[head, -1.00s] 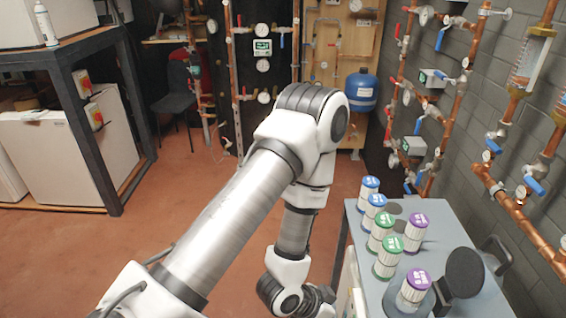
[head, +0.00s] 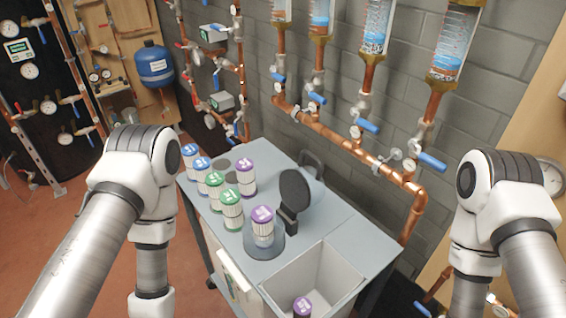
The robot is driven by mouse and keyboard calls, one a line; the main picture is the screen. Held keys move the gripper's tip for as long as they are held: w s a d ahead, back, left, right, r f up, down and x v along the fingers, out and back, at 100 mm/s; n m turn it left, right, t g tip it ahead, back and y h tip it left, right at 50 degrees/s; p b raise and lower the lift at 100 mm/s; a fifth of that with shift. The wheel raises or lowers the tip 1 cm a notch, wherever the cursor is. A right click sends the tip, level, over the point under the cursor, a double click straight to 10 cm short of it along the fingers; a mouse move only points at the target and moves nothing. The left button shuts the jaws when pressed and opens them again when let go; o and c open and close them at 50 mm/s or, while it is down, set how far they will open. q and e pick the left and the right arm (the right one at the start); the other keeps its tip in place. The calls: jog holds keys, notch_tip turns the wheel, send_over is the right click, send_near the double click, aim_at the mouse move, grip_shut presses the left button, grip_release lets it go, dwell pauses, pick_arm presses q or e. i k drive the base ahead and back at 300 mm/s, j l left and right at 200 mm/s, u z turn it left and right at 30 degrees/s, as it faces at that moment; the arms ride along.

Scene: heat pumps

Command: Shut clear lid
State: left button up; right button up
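A round dark disc (head: 295,188) stands tilted up on a short dark bracket on the grey cart top. It looks like a raised lid, but I cannot tell whether it is clear. Beside it, a purple-capped canister (head: 263,226) stands upright on a round grey base (head: 264,247). No plainly see-through lid can be made out. My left arm comes down at the left of the cart and my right arm at the right. Both grippers are below the frame edge and out of view.
Several blue-, green- and purple-capped canisters stand on the left part of the cart top (head: 285,160). A grey open bin (head: 335,262) at the cart's near end holds another purple-capped canister (head: 302,306). Copper pipes (head: 345,148) with blue-handled valves run along the wall behind.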

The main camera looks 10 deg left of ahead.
aim_at(295, 189)
jog(key=k+j+z, duration=0.2)
jog(key=z, duration=0.25)
jog(key=k+j+z, duration=0.2)
jog(key=j+z, duration=0.25)
jog(key=k+z, duration=0.3)
jog(key=z, duration=0.15)
jog(key=j, duration=0.05)
